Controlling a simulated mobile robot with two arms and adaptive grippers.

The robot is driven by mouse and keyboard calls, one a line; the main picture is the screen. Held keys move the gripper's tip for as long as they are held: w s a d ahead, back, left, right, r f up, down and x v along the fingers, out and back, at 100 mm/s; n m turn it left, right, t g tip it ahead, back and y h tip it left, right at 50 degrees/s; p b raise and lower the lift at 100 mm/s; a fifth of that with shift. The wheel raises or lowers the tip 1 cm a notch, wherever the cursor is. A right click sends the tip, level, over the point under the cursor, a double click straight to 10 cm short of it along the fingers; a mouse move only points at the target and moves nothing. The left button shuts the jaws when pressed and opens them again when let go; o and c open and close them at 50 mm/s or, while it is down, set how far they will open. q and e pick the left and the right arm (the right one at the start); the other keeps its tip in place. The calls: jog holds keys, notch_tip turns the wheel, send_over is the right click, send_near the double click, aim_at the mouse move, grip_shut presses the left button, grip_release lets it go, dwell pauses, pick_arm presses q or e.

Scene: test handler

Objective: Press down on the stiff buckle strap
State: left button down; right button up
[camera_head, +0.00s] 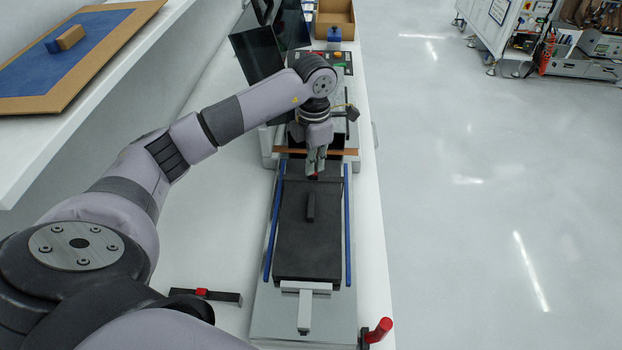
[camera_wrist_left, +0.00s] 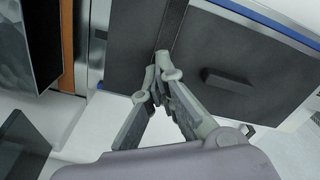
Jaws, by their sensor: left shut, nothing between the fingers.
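A black flat tray (camera_head: 290,245) with a raised black block (camera_head: 310,207) lies between two blue rails. The block also shows in the left wrist view (camera_wrist_left: 228,78). My left gripper (camera_head: 314,174) points down at the tray's far end, beyond the block. Its fingers (camera_wrist_left: 158,72) are together and empty. A narrow dark band (camera_wrist_left: 172,28) crosses the black surface beside the fingertips; I cannot tell whether this is the buckle strap or whether the fingers touch it. A small red spot shows at the fingertips in the head view. My right gripper is not in view.
Blue rails (camera_head: 347,225) flank the tray. Dark screens (camera_head: 258,52) and a control panel (camera_head: 338,60) stand behind. A black bar with a red part (camera_head: 205,295) lies on the white table at left. A red handle (camera_head: 379,329) stands at the front right.

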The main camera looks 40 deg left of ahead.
pick_arm(q)
jog(key=shift+f+b, duration=0.45)
jog(key=shift+f, duration=0.15)
jog(key=shift+s+d+f, duration=0.1)
jog(key=shift+s+f, duration=0.15)
dwell(1.2)
jog(key=shift+w+r+p, duration=0.25)
jog(key=shift+r+p, duration=0.45)
jog(key=shift+r, duration=0.55)
jog(key=shift+r+p, duration=1.45)
jog(key=shift+r, duration=1)
jog(key=shift+f, duration=0.1)
